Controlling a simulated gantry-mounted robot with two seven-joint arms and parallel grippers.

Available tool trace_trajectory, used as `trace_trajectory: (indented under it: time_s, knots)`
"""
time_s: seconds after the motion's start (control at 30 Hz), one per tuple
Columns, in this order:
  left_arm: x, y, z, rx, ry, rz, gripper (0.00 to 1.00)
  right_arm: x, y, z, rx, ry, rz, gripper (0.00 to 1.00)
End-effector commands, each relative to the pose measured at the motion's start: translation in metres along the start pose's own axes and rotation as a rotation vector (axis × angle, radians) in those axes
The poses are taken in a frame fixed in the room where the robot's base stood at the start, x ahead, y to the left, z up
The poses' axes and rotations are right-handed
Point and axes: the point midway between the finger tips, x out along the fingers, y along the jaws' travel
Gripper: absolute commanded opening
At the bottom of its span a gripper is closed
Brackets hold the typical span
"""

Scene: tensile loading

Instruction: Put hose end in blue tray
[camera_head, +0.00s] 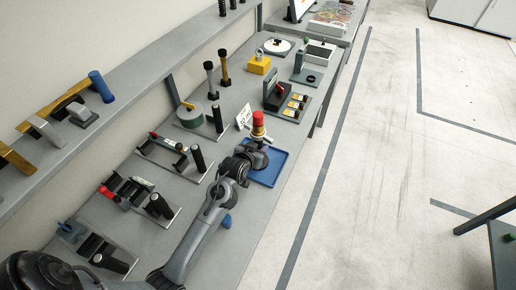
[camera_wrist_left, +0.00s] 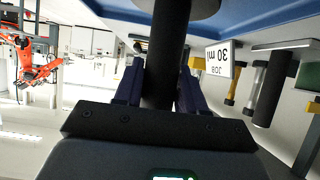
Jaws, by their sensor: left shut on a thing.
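The hose end (camera_head: 258,128) has a red top, a yellow band and a black shaft. My left gripper (camera_head: 256,147) is shut on it and holds it upright over the upper left part of the blue tray (camera_head: 270,179). In the left wrist view, which is upside down, the dark fingers of the left gripper (camera_wrist_left: 158,88) stand on both sides of the black shaft (camera_wrist_left: 168,45). A wider round base shows at the tray end of the shaft, close to the blue tray (camera_wrist_left: 245,18). I cannot tell whether the base touches the tray. My right gripper is not in view.
Fixtures with black posts (camera_head: 198,159) line the grey bench to the left. A dark stand with a red part (camera_head: 278,92) is behind the tray. The bench's right edge borders open floor.

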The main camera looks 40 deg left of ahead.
Motion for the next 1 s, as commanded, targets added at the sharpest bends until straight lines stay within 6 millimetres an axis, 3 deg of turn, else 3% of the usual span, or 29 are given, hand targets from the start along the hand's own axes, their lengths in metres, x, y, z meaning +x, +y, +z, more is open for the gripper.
trace_trajectory:
  time_s: [0.3,0.33,0.47,0.83,1.0]
  knots:
    - [0.001,0.0,0.0,0.0,0.006,0.0,0.0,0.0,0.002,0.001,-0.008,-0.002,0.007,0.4]
    - [0.001,0.0,0.002,0.0,0.001,0.0,0.45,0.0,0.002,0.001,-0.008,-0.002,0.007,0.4]
    - [0.001,0.0,0.002,0.0,0.001,0.0,0.64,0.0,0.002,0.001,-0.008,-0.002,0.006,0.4]
    - [0.0,0.0,-0.001,0.0,0.001,0.0,0.66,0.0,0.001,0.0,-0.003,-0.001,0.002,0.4]
    - [-0.017,0.0,-0.001,0.001,0.001,-0.001,0.66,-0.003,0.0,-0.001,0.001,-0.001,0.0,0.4]
